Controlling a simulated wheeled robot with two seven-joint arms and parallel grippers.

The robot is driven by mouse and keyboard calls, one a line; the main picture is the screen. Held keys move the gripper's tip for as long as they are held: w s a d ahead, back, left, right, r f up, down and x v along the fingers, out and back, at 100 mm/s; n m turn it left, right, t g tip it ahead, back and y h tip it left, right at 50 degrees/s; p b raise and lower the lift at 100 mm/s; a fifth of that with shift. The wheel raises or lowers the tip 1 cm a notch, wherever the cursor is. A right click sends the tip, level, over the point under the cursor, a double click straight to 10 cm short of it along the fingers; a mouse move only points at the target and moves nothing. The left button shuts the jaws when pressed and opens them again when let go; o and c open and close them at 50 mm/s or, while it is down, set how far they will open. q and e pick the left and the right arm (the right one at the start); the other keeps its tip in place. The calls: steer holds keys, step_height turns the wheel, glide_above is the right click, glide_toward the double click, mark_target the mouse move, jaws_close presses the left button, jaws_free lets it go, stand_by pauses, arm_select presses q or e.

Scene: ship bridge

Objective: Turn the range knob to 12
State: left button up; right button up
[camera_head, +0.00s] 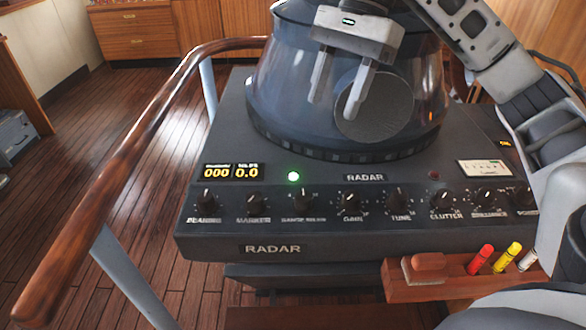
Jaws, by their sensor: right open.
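The radar console (215,235) stands in the middle, with a row of small black knobs along its front panel. The third knob from the left (303,199) sits below the green lamp; its label is too blurred to read surely, though it may be the range knob. Its pointer and scale are too small to read. My right gripper (335,105) hangs in front of the glassy radar hood (275,90), above the knob row and apart from it. Its two fingers are open with nothing between them. My left gripper is out of view.
A wooden handrail (125,165) curves along the left of the console. A wooden holder (400,290) with an eraser and red, yellow and white markers juts out at the lower right. The digital display (232,172) reads 000 and 0.0. Space before the left knobs looks clear.

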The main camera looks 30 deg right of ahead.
mark_target(303, 195)
steer(key=p+x, duration=0.1)
steer(key=x, duration=1.3)
steer(key=shift+s+a+f, duration=0.1)
steer(key=shift+s+f, duration=0.05)
steer(key=shift+f, duration=0.1)
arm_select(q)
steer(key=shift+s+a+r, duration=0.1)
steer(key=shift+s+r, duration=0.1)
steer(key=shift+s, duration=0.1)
arm_select(e)
steer(key=shift+a+f, duration=0.2)
steer(key=shift+f, duration=0.35)
steer(key=c, duration=1)
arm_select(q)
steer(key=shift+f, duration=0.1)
